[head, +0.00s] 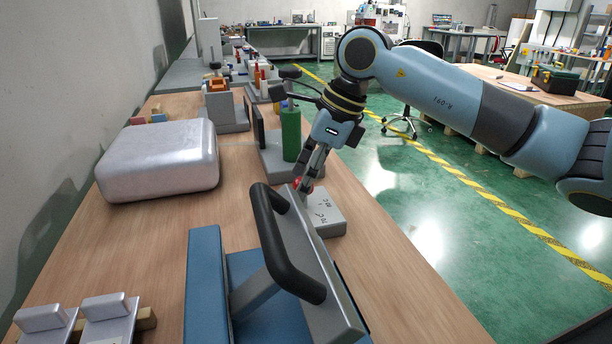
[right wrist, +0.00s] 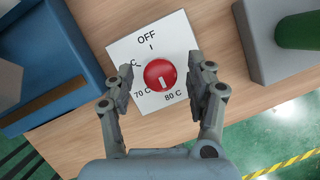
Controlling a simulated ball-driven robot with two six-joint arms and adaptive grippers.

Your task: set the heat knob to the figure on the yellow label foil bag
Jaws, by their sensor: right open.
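The heat knob (right wrist: 160,75) is a round red dial on a pale square box face (right wrist: 122,52). OFF is printed at the top, 70 C at lower left and 80 C at lower right; another figure at left is partly hidden. The knob's white mark points down, between 70 C and 80 C. My right gripper (right wrist: 161,84) is open, its fingers on either side of the knob with gaps. In the head view the right gripper (head: 309,177) reaches down to the box (head: 326,218), partly hiding the red knob. No yellow label shows. My left gripper is out of view.
A blue press (head: 204,285) with a black handle (head: 283,240) stands close in front of the box. A green cylinder (head: 291,135) stands behind it. A rounded silver object (head: 160,160) lies at left. Bare wood lies between.

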